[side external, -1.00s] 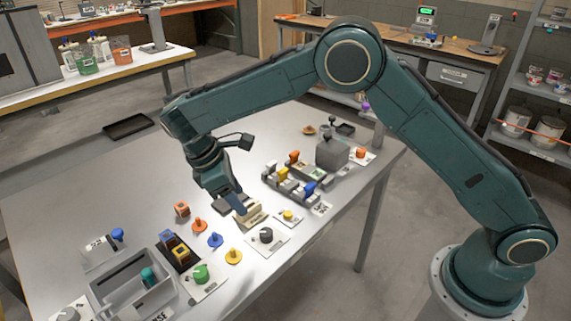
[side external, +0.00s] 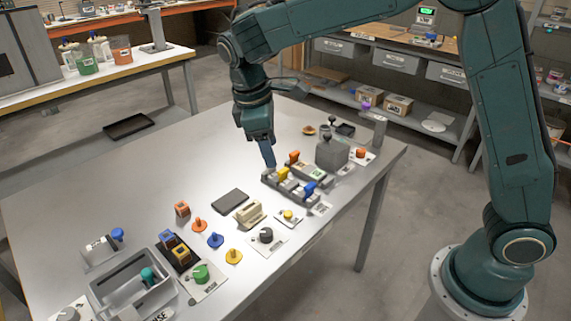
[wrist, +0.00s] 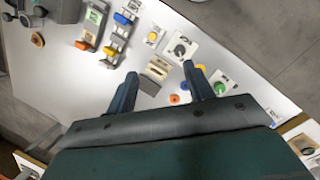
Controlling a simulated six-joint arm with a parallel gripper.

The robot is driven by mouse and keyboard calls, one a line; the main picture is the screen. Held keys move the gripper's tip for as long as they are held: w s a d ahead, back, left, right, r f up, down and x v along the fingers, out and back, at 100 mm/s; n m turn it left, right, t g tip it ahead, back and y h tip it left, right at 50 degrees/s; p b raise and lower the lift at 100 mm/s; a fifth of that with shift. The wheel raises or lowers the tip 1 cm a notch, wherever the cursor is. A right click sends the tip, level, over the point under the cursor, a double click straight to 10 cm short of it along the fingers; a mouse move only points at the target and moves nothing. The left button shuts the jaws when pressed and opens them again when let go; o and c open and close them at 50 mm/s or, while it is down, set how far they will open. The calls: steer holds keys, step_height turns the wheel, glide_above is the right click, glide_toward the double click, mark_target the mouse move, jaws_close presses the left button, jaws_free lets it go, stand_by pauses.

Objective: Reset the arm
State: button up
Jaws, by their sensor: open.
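My gripper (side external: 269,165) hangs fingers-down above the table, just behind the row of grey switch units with yellow, orange and blue handles (side external: 289,180) in the side view. In the wrist view my gripper (wrist: 160,84) has its two fingers spread wide with nothing held between them. The cream block (side external: 249,213) sits on the table in front, and a dark flat pad (side external: 230,201) lies beside it. In the wrist view the cream block (wrist: 157,70) shows between and beyond the fingers.
Small knobs and pegs (side external: 215,240) stand along the table's front. A grey bin (side external: 105,295) is at the front left. A grey box with a black lever (side external: 332,152) stands at the right. The table's back left (side external: 100,180) is mostly clear.

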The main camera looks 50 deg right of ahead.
steer(key=s+d+r+m+t+y, duration=0.1)
steer(key=s+d+r+m+t, duration=0.1)
steer(key=s+d+r, duration=0.3)
steer(key=s+d+r+m+t+y, duration=0.1)
steer(key=s+d+r+m, duration=0.2)
steer(key=s, duration=0.4)
steer(key=s+d+m+t, duration=0.2)
steer(key=s+m+t, duration=0.1)
steer(key=s, duration=1)
steer(key=shift+f+m+y, duration=0.3)
steer(key=shift+f, duration=0.15)
